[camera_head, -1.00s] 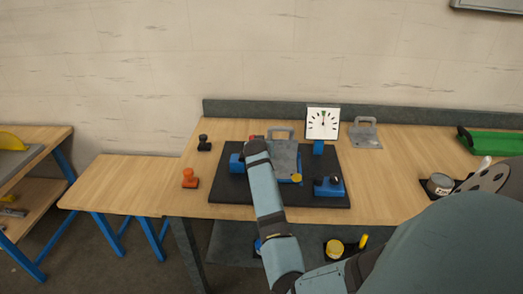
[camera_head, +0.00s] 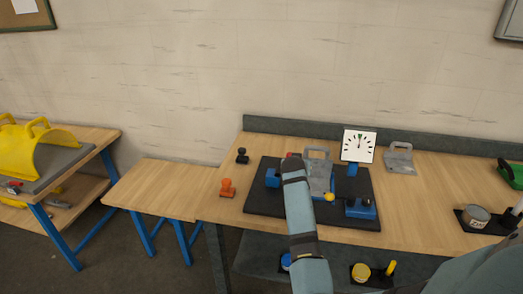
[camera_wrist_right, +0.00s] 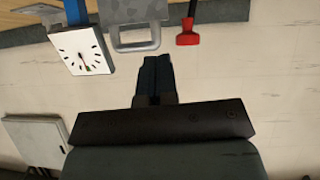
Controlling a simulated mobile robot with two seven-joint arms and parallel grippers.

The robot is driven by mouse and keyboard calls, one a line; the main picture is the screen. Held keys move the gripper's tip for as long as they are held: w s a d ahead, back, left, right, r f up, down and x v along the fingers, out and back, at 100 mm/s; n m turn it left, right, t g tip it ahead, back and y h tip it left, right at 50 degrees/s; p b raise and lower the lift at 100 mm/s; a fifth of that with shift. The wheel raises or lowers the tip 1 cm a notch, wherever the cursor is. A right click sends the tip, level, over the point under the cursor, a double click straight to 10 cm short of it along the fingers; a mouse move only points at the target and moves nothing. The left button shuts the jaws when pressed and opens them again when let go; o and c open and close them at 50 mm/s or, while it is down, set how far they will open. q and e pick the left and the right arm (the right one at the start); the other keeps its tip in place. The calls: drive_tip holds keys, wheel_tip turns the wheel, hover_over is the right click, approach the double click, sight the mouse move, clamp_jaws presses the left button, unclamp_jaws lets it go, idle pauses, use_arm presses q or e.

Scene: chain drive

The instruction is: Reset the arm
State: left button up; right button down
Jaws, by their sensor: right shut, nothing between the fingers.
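My right arm (camera_head: 300,215) comes in from the lower right in the head view and reaches up over the black board (camera_head: 262,205). Its gripper is hidden behind the arm's end there. In the right wrist view my right gripper (camera_wrist_right: 155,70) has its dark fingers together and empty. It points toward a grey plate with a handle (camera_wrist_right: 133,12) and is apart from it in the picture. A red knob on a black stem (camera_wrist_right: 187,38) is to the right of the fingertips, and a white dial (camera_wrist_right: 82,50) is to the left. My left gripper is not in view.
The board carries blue blocks (camera_head: 360,208) and the handled plate (camera_head: 318,175), with the dial (camera_head: 358,145) behind. A second grey plate (camera_head: 399,158), an orange stamp-like piece (camera_head: 227,188) and a black one (camera_head: 242,156) stand on the wooden table. A yellow guard (camera_head: 40,150) is far left.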

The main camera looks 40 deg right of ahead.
drive_tip(key=s+a+f+n+t+y, duration=0.25)
drive_tip(key=s+a+f+n, duration=0.4)
drive_tip(key=a, duration=0.55)
drive_tip(key=s+a+f+n+t+y, duration=0.2)
drive_tip(key=s+a+f+n+y, duration=0.15)
drive_tip(key=s+a+f, duration=0.6)
drive_tip(key=s+a+f+n+y, duration=0.1)
drive_tip(key=s+a+y, duration=0.4)
drive_tip(key=s+a, duration=1.2)
drive_tip(key=shift+a+n+y, duration=0.15)
drive_tip(key=shift+n+y, duration=0.25)
drive_tip(key=shift+n, duration=0.1)
